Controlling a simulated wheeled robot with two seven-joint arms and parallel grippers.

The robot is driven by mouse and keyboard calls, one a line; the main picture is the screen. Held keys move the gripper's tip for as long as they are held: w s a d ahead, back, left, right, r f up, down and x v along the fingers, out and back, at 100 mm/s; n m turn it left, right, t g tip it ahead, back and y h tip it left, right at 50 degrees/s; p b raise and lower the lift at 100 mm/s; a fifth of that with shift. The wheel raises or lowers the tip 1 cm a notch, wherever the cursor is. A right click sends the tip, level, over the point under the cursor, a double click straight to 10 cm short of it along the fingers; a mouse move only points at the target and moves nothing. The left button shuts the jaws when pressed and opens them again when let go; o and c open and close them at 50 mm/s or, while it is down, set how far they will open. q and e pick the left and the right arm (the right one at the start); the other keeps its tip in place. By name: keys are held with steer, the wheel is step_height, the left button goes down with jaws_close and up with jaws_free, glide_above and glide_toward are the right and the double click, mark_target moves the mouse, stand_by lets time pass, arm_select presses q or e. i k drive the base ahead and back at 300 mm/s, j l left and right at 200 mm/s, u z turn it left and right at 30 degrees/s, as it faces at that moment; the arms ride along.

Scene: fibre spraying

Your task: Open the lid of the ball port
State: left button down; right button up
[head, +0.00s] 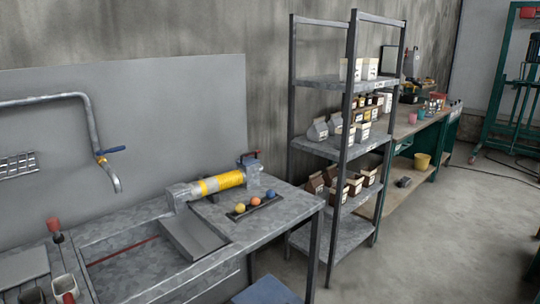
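A yellow and grey cylindrical machine (221,182) lies on the metal workbench (290,208), with grey end blocks. A dark red handle (250,154) tops its right end block (248,167). No part is clearly marked as the ball port, and I cannot tell which part is its lid or whether it is open. A dark holder (262,207) in front of the machine carries a yellow ball (239,208), an orange ball (255,202) and a blue ball (271,195). Neither of my grippers is in view.
A sink basin (125,262) with a faucet (88,110) is at the left. A grey sloped plate (196,236) sits below the machine's left end. A shelf rack (330,146) with bags and bottles stands right of the bench.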

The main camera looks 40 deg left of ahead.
mark_target(248, 161)
steer(key=i+l+u, duration=0.15)
steer(key=i+u, duration=0.25)
steer(key=i, duration=0.15)
steer(key=i+l+u, duration=0.4)
steer(key=i, duration=0.15)
steer(key=i+l+u, duration=0.4)
steer(key=i, duration=0.1)
